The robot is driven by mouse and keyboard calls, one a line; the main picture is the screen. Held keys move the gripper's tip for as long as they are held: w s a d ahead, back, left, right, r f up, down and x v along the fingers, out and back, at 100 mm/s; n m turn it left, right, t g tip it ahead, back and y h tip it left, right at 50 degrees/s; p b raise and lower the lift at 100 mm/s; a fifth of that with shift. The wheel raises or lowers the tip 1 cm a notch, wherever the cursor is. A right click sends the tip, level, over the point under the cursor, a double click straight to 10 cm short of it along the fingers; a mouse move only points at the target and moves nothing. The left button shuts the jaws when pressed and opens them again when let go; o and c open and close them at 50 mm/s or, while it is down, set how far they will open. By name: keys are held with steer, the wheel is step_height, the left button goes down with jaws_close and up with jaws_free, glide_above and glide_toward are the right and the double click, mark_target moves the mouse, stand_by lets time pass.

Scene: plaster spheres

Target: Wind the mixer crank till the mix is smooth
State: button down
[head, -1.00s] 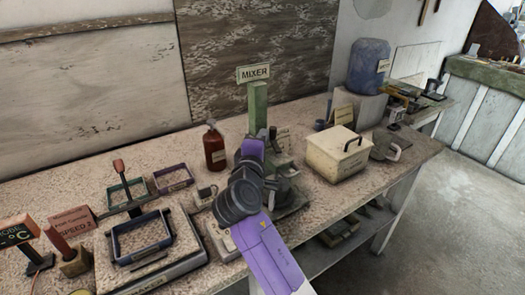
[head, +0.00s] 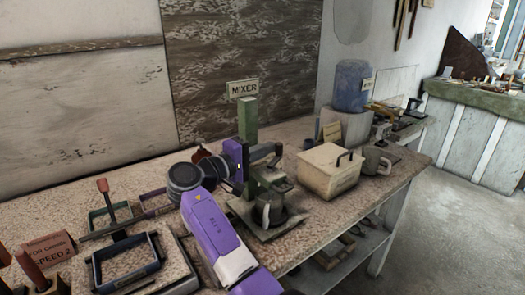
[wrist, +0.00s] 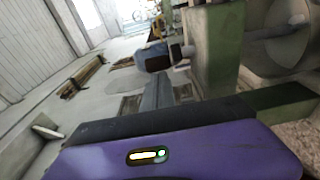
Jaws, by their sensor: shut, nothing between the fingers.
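The mixer has a green post (head: 247,120) under a MIXER sign (head: 242,88) and a round pot (head: 269,207) on its base. In the wrist view its green post (wrist: 216,45) stands close on the right. A dark grip on a pale rod, seemingly the crank handle (wrist: 154,57), sticks out left of the post. My gripper (wrist: 158,88) is shut and empty, its grey fingers pointing toward that grip, just below it in the picture. I cannot tell whether they touch. In the head view the fingers are hidden behind the purple wrist. The mix inside the pot cannot be seen.
A cream box (head: 329,170) with a dark handle stands right of the mixer, with a grey mug (head: 376,160) beyond it. Trays (head: 125,262) and a red-knobbed lever (head: 103,187) lie at the left. A blue container (head: 353,84) stands behind. Open floor lies at the right.

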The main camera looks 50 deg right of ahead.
steer(key=shift+s+d+p, duration=0.5)
steer(key=shift+d+p, duration=0.05)
steer(key=shift+p, duration=0.25)
steer(key=shift+s+d, duration=0.15)
steer(key=shift+s, duration=0.05)
stand_by(1.2)
steer(key=a, duration=0.7)
steer(key=shift+w+a, duration=0.4)
